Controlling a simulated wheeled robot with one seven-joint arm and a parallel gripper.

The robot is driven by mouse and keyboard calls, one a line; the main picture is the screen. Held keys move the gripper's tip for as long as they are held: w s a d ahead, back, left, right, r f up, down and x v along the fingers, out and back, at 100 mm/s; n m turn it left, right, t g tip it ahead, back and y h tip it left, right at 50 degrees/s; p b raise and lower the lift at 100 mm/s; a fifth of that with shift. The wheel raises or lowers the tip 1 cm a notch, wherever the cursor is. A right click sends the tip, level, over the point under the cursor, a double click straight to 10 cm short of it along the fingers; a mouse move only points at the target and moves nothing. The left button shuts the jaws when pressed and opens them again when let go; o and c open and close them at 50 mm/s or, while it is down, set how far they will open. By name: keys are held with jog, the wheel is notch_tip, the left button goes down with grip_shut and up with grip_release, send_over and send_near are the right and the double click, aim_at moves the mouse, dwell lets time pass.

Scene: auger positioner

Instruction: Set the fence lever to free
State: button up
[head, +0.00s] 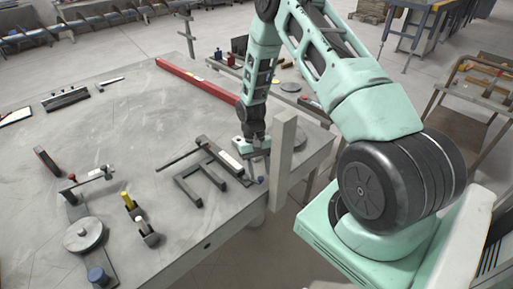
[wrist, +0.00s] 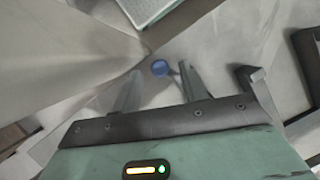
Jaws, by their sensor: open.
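A small blue knob (head: 261,181) is near the table's right edge, beside a dark fence-like frame (head: 203,178). No label shows which lever is the fence lever; this knob is the one closest to my gripper. In the wrist view the blue knob (wrist: 160,67) appears between my two finger tips, a little beyond them. My gripper (head: 254,172) points down over this spot and is open, with nothing held. The fingers (wrist: 158,80) are apart in the wrist view. The lever's position and any marks by it are too small or hidden to read.
A pale upright post (head: 285,160) stands close to the right of my gripper. A long red bar (head: 197,80) lies at the back. Levers with yellow (head: 126,196), white (head: 139,220) and red (head: 72,177) tips stand at left. The table (head: 120,130) is largely clear in the middle.

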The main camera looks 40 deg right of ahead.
jog(key=b+v, duration=0.3)
jog(key=v, duration=1.3)
jog(key=shift+r, duration=0.25)
